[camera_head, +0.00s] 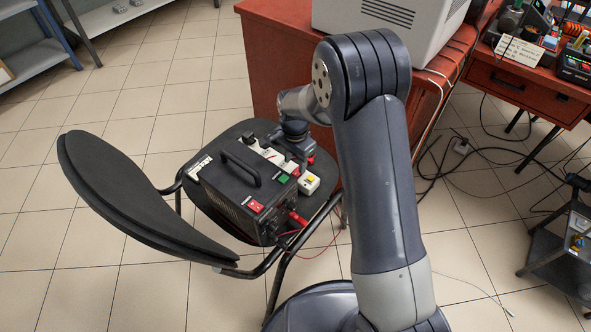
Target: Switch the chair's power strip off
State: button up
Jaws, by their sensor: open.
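The black chair (130,198) stands on the tiled floor, and its seat holds a black box-shaped unit (236,192) with a top handle. A white power strip (308,183) lies beside the unit on its far right side, partly hidden by it. The strip's near end shows a small yellowish part; I cannot tell its switch position. Dark plugs sit toward its far end. My gripper (302,160) points down above the seat's right side, close to the strip. It looks open, but its fingertips are small and partly hidden, so I cannot tell whether they touch anything.
A red cabinet (270,62) carrying a pale machine (392,22) stands just behind my arm. A red workbench (520,85) with tools is at the right. Cables (470,160) lie on the floor there. Red leads hang from the unit's front. Floor on the left is clear.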

aim_at(295, 174)
jog(key=shift+f+b, duration=0.35)
jog(key=shift+f, duration=1.65)
jog(key=shift+c, duration=0.4)
